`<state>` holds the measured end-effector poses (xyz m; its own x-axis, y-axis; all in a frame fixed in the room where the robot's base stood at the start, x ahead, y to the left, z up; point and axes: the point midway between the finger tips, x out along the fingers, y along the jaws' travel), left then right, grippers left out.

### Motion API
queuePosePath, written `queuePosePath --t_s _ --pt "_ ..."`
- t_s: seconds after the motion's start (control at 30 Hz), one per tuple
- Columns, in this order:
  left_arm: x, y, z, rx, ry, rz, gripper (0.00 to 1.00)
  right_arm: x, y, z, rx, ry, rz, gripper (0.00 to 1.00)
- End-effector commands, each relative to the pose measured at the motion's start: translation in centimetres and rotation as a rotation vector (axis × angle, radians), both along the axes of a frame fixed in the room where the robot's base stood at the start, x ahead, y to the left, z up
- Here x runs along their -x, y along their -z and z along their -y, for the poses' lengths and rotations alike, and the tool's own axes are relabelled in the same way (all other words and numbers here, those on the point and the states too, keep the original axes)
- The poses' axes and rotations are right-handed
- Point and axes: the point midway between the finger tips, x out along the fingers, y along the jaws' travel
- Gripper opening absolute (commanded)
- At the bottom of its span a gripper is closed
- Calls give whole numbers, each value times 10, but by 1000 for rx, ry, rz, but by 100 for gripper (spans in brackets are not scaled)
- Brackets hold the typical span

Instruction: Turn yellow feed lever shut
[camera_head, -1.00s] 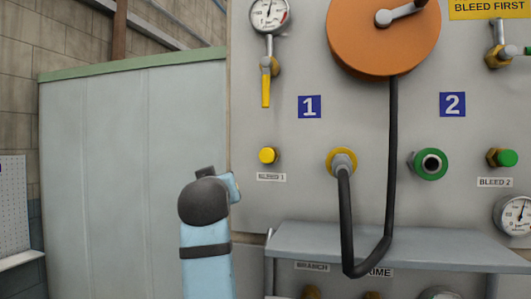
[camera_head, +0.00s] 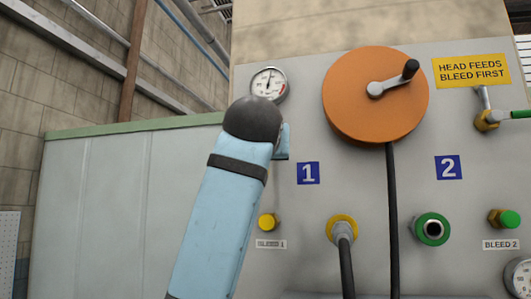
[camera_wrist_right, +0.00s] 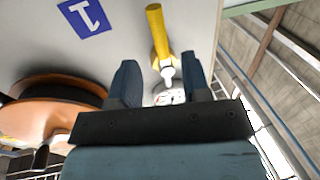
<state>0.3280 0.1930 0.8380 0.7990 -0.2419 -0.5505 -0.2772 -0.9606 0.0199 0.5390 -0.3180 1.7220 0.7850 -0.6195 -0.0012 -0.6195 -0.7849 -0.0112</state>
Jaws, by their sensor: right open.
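The yellow feed lever (camera_wrist_right: 157,30) shows in the right wrist view, its brass valve body just ahead of my fingers. In the head view my arm hides the lever, which belongs under the gauge (camera_head: 268,84) left of the orange reel. My right gripper (camera_wrist_right: 160,62) is open, its two dark blue fingers on either side of the line of the valve and pipe. The lever sticks out beyond the fingertips; I cannot tell whether either finger touches it. In the head view only a bit of this gripper shows beside my dark wrist. My left gripper is in neither view.
The orange reel (camera_head: 376,95) with its crank stands out from the panel to the right of my arm. A black hose hangs below it. A yellow button (camera_head: 268,222), a yellow-ringed port (camera_head: 342,229) and a green-ringed port (camera_head: 432,229) sit lower down.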

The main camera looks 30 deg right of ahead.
Motion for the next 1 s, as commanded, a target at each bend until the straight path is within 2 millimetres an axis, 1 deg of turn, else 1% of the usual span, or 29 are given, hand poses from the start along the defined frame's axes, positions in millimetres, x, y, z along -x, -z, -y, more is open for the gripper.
queuePosePath --t_s 0.03,0.1,0.3,0.5,0.77,0.97,1.0 --pt "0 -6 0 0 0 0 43 -9 -2 7 -2 0 -4 43" --pt "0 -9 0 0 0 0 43 -20 -2 16 -2 1 -2 43" --pt "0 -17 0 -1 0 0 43 -44 -2 35 -1 0 -1 43" --pt "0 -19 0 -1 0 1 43 -54 0 43 0 0 0 43" --pt "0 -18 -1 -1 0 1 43 -55 0 43 1 0 1 43" --pt "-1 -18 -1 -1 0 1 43 -55 0 43 1 0 1 0" --pt "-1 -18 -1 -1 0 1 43 -55 0 43 1 0 1 0"
